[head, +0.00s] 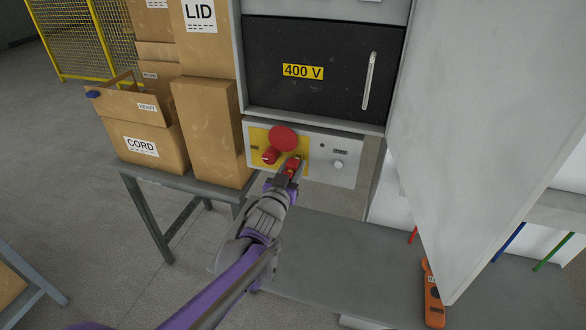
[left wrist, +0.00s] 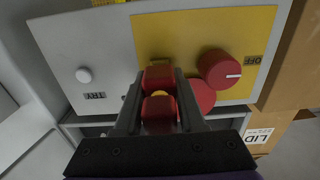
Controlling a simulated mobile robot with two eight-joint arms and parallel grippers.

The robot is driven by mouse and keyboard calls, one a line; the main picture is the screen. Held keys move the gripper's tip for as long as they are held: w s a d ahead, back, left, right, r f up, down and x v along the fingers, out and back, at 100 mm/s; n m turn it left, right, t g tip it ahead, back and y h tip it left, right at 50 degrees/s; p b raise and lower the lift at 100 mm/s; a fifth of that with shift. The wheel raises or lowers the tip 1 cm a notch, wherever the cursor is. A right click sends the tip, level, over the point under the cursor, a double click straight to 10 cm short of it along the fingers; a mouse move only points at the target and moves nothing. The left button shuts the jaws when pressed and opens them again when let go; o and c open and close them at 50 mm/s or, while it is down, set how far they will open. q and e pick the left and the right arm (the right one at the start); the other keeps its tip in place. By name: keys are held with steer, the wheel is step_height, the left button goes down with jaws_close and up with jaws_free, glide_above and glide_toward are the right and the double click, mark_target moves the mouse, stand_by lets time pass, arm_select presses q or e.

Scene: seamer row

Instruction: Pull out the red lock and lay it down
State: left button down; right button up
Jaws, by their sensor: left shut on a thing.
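The red lock (head: 292,166) is at the lower right part of the yellow plate on the grey control panel (head: 345,172). My left gripper (head: 291,174) is shut on it, and the lock also shows between the two fingers in the left wrist view (left wrist: 158,113). Whether the lock still sits in the panel or is clear of it, I cannot tell. A big red round button (head: 283,138) is just above the lock, and a red knob (head: 270,156) with a white line is beside it, near an OFF label in the left wrist view. My right gripper is not in view.
A dark 400 V door (head: 320,65) is above the panel. Cardboard boxes (head: 152,148) stand on a grey table at left. A grey shelf (head: 330,262) below has bare room; an orange device (head: 433,295) lies at its right. A large pale panel (head: 480,110) blocks the right.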

arm_select(q)
steer(key=shift+b+v, duration=0.4)
steer(key=shift+v, duration=1.8)
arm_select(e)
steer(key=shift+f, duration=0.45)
